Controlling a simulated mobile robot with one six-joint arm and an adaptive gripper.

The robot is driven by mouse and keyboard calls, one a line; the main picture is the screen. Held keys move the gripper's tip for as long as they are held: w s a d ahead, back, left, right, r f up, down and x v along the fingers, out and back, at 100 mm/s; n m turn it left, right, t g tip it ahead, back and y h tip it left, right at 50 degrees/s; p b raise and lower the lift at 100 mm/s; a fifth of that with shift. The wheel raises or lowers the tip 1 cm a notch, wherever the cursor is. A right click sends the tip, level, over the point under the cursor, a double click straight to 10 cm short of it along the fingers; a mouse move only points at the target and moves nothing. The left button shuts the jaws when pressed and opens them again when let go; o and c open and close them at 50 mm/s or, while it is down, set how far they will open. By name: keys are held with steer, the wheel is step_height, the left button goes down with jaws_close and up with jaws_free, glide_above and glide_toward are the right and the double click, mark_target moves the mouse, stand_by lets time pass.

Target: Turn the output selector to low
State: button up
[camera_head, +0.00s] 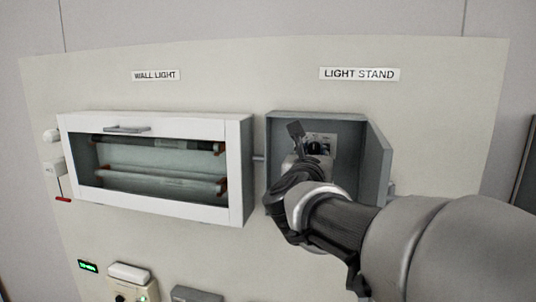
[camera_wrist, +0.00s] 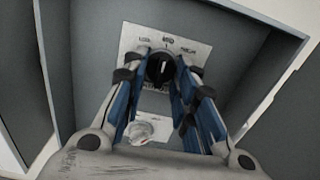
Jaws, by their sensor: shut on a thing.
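The output selector is a black round knob (camera_wrist: 160,68) with a white pointer mark, on a pale plate (camera_wrist: 185,48) with small lettering above the knob. The lettering appears to read low at left, a middle mark at top and high at right, but it is blurred. The pointer seems to stand near upright in the wrist view. My gripper (camera_wrist: 161,70) has a blue-padded finger on each side of the knob and is shut on it. In the head view the knob (camera_head: 313,147) shows just past my gripper (camera_head: 305,150), inside the grey box under the LIGHT STAND label.
The open grey box (camera_head: 373,165) has side walls close around my gripper. A white-framed wall light (camera_head: 240,170) is to the left. Small devices (camera_head: 128,272) are mounted lower on the panel.

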steer(key=n+b, duration=0.1)
steer(key=n, duration=0.3)
steer(key=shift+d, duration=0.1)
steer(key=shift+n, duration=2.3)
steer(key=o, duration=1.1)
steer(key=shift+c, duration=0.2)
steer(key=shift+s, duration=0.15)
steer(key=v, duration=1.2)
steer(key=shift+r, duration=0.1)
